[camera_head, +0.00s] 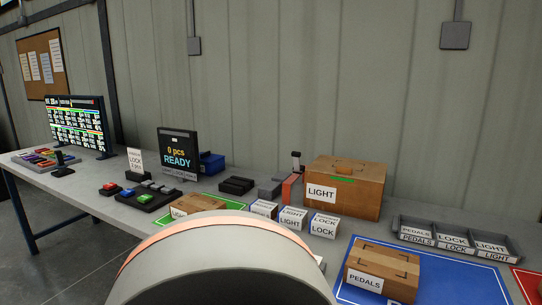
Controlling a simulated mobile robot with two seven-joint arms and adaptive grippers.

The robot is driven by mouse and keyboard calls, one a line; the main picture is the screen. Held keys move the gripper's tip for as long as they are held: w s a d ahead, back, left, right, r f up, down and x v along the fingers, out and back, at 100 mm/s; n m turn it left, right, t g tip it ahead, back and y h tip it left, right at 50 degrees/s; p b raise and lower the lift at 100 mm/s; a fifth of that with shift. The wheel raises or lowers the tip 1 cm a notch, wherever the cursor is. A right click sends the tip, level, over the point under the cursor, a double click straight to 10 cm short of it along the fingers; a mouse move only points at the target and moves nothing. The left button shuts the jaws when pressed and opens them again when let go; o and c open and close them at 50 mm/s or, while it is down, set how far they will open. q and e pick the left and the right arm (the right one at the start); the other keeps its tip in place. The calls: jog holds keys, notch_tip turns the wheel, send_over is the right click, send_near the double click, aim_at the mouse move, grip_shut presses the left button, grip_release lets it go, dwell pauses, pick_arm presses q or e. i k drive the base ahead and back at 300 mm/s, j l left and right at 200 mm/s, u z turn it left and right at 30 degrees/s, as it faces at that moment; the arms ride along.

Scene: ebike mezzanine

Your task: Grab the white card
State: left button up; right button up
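A white card (136,160) with printed text, one line reading LOCK, stands upright on the left half of the table, near the black button boxes. It is the clearest separate white card in view. Neither of my grippers shows in the head view. A large rounded grey part with an orange band, apparently my own arm, fills the bottom middle and hides part of the table and of the box on the green mat.
A READY display (178,153) stands right of the card; a button box (146,198) sits in front.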

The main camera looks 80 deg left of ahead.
aim_at(134, 155)
jog(key=u, duration=3.5)
jog(key=i+j+z, duration=0.1)
jog(key=z, duration=0.8)
jog(key=i+j+z, duration=0.15)
jog(key=j+z, duration=0.2)
jog(key=i+j+z, duration=0.15)
jog(key=j+z, duration=0.55)
jog(key=j, duration=0.65)
jog(key=j+z, duration=0.3)
jog(key=j, duration=1.65)
